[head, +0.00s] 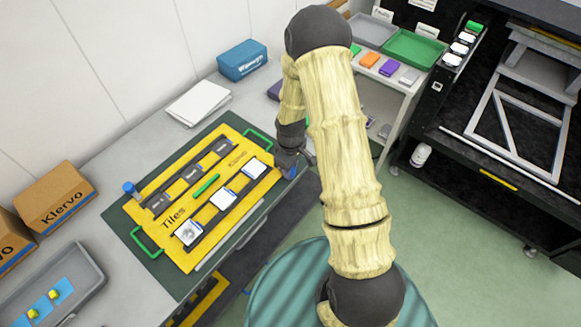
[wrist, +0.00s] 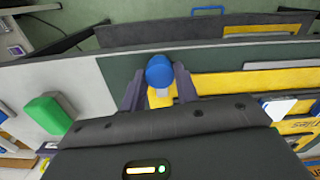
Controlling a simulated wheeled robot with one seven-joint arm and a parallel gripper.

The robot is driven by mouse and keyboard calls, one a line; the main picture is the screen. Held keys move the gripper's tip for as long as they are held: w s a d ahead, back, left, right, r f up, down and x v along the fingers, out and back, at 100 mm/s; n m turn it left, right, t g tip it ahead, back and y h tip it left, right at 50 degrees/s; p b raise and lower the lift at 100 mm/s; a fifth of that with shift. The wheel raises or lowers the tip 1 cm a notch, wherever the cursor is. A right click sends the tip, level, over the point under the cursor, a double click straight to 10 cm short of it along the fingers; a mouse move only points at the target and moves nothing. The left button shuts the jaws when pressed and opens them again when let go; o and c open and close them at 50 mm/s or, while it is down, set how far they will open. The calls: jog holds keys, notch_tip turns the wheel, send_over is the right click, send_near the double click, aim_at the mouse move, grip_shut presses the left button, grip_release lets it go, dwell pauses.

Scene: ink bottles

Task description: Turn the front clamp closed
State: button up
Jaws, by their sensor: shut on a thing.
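The front clamp shows as a round blue knob (wrist: 160,70) on a pale stem, at the edge of the yellow Tiles board in the wrist view. My gripper (wrist: 159,88) has a finger on either side of the knob and is shut on it. In the head view my gripper (head: 289,166) is at the right end of the yellow board (head: 172,245), and it mostly hides this clamp. Another blue-knobbed clamp (head: 131,187) stands at the board's far left corner. How far the front clamp is turned cannot be told.
The board lies on a dark green mat (head: 118,219) with green handles and holds white tiles (head: 222,198) and dark slots. A blue box (head: 242,60), white paper (head: 198,102), cardboard boxes (head: 54,194) and a grey tray (head: 88,286) stand around it. A green block (wrist: 47,115) is near my gripper.

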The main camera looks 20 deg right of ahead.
jog(key=shift+w, duration=0.1)
jog(key=o, duration=1)
jog(key=shift+c, duration=0.2)
notch_tip(320, 180, up, 18)
jog(key=b, duration=0.2)
jog(key=shift+f, duration=0.25)
jog(key=s+r+m+t, duration=0.2)
jog(key=s+m, duration=0.6)
jog(key=s, duration=0.6)
jog(key=shift+s+r+m+t, duration=0.3)
jog(key=shift+s+r+m, duration=0.1)
jog(key=shift+r, duration=0.4)
